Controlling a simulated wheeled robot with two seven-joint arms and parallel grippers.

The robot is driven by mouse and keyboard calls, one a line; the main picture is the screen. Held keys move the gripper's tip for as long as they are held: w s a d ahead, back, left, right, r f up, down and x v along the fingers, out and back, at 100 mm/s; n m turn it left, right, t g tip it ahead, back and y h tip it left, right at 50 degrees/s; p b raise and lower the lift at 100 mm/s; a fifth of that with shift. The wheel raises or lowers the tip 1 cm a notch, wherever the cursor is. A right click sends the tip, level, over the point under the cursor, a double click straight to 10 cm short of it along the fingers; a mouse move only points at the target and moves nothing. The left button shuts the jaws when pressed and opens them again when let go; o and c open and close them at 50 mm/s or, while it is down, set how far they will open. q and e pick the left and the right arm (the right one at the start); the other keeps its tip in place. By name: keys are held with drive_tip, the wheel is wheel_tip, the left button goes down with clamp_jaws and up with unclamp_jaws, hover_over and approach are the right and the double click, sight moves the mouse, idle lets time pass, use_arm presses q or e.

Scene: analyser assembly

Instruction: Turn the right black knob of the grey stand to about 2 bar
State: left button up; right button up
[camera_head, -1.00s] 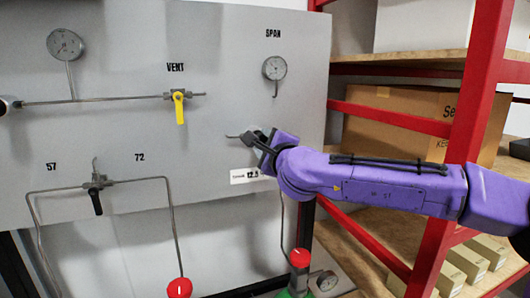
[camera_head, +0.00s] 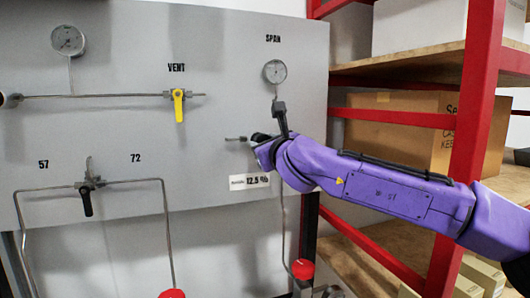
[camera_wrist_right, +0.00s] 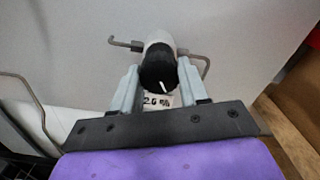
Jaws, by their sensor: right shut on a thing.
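The right black knob (camera_wrist_right: 157,70), a dark round cap with a white mark on a pale body, sits on the grey panel (camera_head: 120,130) of the stand, under the SPAN gauge (camera_head: 275,71). My right gripper (camera_wrist_right: 158,75) is shut on it, one pale finger on each side, in the right wrist view. In the head view the right gripper (camera_head: 258,140) hides the knob; a thin pipe end sticks out to its left. The SPAN gauge's needle is too small to read. My left gripper is not in view.
A yellow VENT valve handle (camera_head: 179,105) and a black lever (camera_head: 86,202) are to the left on the panel. A white label (camera_head: 249,182) is just below the right gripper. A red shelf post (camera_head: 475,110) and a cardboard box (camera_head: 400,128) stand at right.

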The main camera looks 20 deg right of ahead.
drive_tip(key=shift+f+m, duration=0.15)
drive_tip(key=shift+m, duration=0.35)
drive_tip(key=o, duration=1.1)
drive_tip(key=shift+d, duration=0.1)
drive_tip(key=shift+c, duration=0.2)
drive_tip(key=s+b, duration=0.3)
drive_tip(key=s, duration=0.7)
drive_tip(key=shift+s+d, duration=0.2)
drive_tip(key=shift+s, duration=0.05)
